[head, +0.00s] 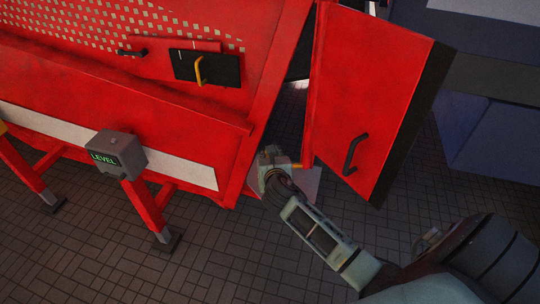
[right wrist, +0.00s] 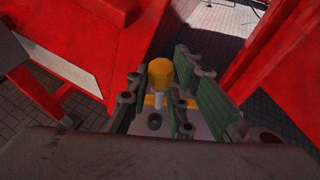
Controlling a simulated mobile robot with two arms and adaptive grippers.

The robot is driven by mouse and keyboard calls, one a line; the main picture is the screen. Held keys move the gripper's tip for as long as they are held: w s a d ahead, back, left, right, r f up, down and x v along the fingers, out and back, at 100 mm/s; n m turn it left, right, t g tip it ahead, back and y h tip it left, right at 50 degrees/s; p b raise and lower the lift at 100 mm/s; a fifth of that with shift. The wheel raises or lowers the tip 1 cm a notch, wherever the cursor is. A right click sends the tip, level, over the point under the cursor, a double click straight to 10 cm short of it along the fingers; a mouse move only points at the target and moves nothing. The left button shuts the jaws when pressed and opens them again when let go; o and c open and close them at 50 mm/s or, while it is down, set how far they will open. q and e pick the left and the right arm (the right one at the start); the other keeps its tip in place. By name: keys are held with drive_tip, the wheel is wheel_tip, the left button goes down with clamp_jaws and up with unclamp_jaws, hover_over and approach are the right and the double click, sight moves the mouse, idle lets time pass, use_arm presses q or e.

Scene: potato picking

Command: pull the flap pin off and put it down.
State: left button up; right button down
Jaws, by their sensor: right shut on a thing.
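The flap pin (right wrist: 159,74) shows in the right wrist view as a yellow knob on a pale shaft. My right gripper (right wrist: 157,92) is shut on it, with dark fingers on both sides. The shaft's lower end is hard to make out, so I cannot tell whether it sits in a hole. In the head view my right gripper (head: 272,160) is low between the red machine (head: 225,150) and the open red door (head: 365,85). The pin is not clear there. My left gripper is not in view.
A pale plate (head: 302,186) with a yellow piece lies by the gripper. A grey box marked LEVEL (head: 116,152) stands on a red leg at the left. The door has a black handle (head: 354,153). The tiled floor (head: 235,260) in front is clear.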

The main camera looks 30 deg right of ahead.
drive_tip(key=shift+r, duration=1.45)
drive_tip(key=shift+r, duration=0.15)
drive_tip(key=shift+r, duration=1.35)
drive_tip(key=shift+r, duration=1.55)
